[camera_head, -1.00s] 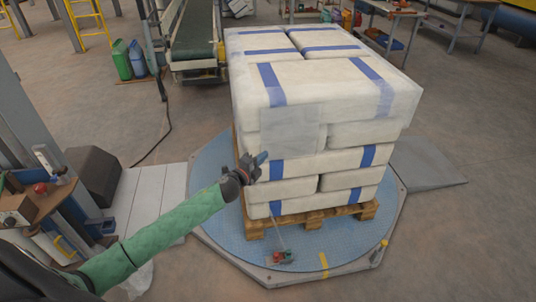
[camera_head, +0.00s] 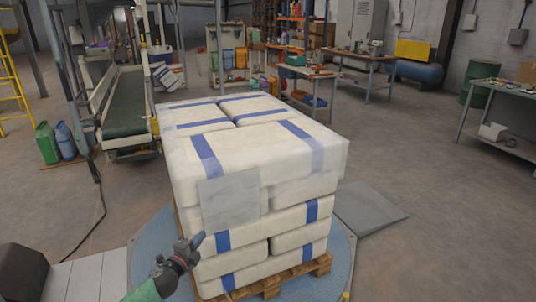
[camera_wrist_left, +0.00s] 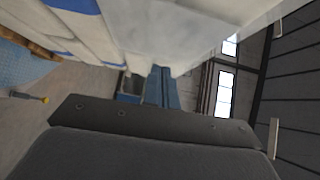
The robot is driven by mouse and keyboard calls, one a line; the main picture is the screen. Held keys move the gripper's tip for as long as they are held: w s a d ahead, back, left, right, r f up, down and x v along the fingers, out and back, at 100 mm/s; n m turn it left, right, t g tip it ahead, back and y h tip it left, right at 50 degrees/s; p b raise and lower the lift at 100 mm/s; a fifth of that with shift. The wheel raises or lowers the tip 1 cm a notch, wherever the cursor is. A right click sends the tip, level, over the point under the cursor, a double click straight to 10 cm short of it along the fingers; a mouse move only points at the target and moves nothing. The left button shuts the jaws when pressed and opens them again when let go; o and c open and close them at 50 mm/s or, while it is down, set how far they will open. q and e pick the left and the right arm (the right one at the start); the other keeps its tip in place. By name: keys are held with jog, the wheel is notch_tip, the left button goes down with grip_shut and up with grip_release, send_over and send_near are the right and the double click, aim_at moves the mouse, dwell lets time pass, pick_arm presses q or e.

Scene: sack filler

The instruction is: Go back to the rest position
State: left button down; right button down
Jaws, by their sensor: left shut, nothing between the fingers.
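My left gripper (camera_head: 197,241) is shut and empty. In the head view it is in front of the stacked white sacks with blue bands (camera_head: 262,150), near the lower left of a pale square sheet (camera_head: 229,200) on the stack's near side. I cannot tell whether the fingertips touch the stack. My right gripper is not in view.
The sacks stand on a wooden pallet (camera_head: 272,288) on a blue round turntable (camera_head: 151,238). A grey ramp (camera_head: 368,215) lies to the right. A conveyor (camera_head: 125,108), green and blue cans (camera_head: 46,142) and workbenches (camera_head: 365,65) are farther back.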

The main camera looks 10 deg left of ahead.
pick_arm(q)
jog(key=s+a+n+g+y, duration=0.4)
jog(key=a+n+g+y, duration=0.15)
jog(key=n+y, duration=0.45)
jog(key=s+d+f+n+g+h, duration=0.2)
jog(key=s+d, duration=0.6)
jog(key=s, duration=0.5)
jog(key=s+d+f+n+g+h, duration=0.3)
jog(key=s+d+f, duration=0.3)
jog(key=s, duration=0.7)
jog(key=s+d+f+n+g+h, duration=0.2)
jog(key=s+d+f+n+g, duration=0.1)
jog(key=s+d, duration=0.7)
jog(key=s+f+g, duration=0.1)
jog(key=s+g, duration=0.1)
jog(key=s, duration=0.1)
jog(key=shift+s+d+f+h, duration=0.3)
jog(key=shift+s, duration=0.05)
